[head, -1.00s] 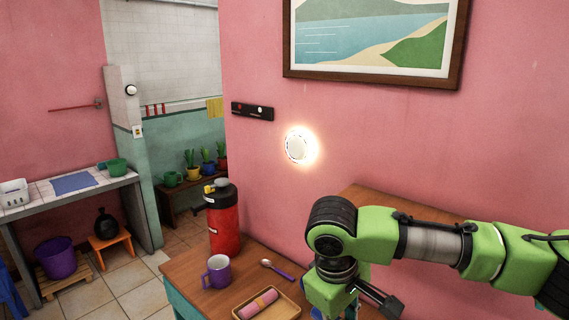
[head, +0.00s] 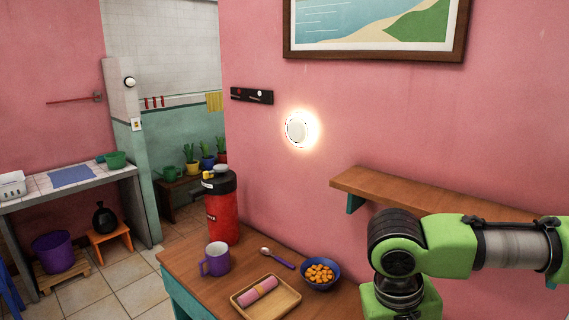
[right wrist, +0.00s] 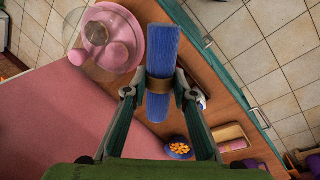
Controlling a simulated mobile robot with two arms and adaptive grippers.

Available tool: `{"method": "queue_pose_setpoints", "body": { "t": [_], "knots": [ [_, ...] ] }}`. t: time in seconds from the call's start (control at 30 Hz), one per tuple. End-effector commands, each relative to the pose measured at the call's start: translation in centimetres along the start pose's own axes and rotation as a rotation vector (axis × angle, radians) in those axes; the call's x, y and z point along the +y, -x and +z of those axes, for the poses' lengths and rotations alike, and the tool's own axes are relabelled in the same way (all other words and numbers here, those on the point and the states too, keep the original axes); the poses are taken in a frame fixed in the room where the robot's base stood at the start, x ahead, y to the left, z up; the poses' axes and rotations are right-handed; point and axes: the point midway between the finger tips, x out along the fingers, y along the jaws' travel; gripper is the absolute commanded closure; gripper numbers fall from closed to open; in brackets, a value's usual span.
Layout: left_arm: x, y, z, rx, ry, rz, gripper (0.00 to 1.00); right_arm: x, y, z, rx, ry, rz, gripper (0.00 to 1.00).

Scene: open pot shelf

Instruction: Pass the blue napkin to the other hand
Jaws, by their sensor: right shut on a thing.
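The blue napkin (right wrist: 162,50) is a rolled cloth with a brown band (right wrist: 159,86) around its middle. It shows in the right wrist view between the fingers of my right gripper (right wrist: 160,80), which is shut on it around the band. The roll points lengthwise away from the gripper's palm, above the wooden table. In the head view my right arm comes in from the right, but its fingers and the napkin are below the frame. My left gripper shows in neither current view.
On the table (head: 190,262) stand a red flask (head: 222,215), a purple mug (head: 216,260), a spoon (head: 278,258), a blue bowl of orange pieces (head: 320,274) and a wooden tray (head: 285,306) holding a pink napkin (head: 258,290). A wall shelf (head: 420,199) is behind my right arm.

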Motion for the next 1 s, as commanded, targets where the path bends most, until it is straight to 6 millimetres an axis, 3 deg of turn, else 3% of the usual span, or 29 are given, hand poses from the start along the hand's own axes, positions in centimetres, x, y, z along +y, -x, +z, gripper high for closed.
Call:
{"method": "queue_pose_setpoints", "body": {
  "t": [0.07,0.47,0.57,1.0],
  "knots": [
    [0.0,-0.8,0.1,0.0,0.0,0.0,0.76,-0.2,-0.7,0.0,0.002,0.0,0.0,0.96],
    [0.0,-0.7,0.1,0.0,0.0,0.0,0.76,-0.8,-0.6,-0.5,0.002,0.006,0.0,0.96],
    [0.0,-0.7,0.1,0.0,0.0,0.0,0.76,-2.0,-0.3,-1.4,0.004,0.017,0.0,0.96],
    [0.1,-0.7,0.0,0.0,0.0,0.001,0.76,-11.2,1.7,-8.2,0.018,0.09,-0.001,0.96]
  ]
}}
